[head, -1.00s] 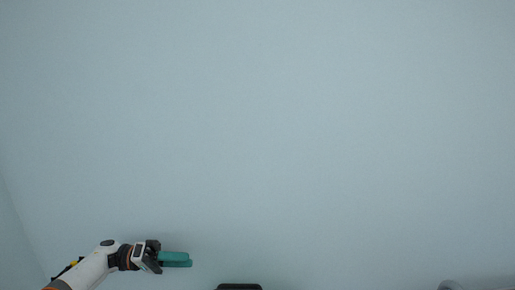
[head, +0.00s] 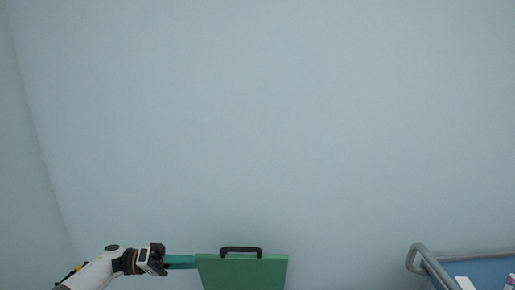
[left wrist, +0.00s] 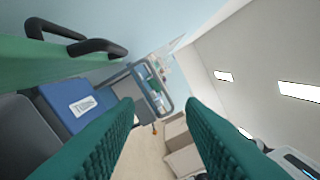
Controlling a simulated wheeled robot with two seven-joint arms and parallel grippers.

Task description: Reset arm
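My left gripper (head: 181,262) shows at the lower left of the head view, with its teal fingers pointing right. In the left wrist view its two ribbed teal fingers (left wrist: 160,104) stand well apart with nothing held between them. My right gripper is in neither view.
A green panel or box (head: 243,272) with a black handle (head: 240,250) appears just right of the left fingertips; whether they touch is unclear. A grey-railed blue cart (head: 487,270) carries small items at lower right. The wrist view shows a labelled blue box (left wrist: 75,105) and cardboard boxes (left wrist: 180,150).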

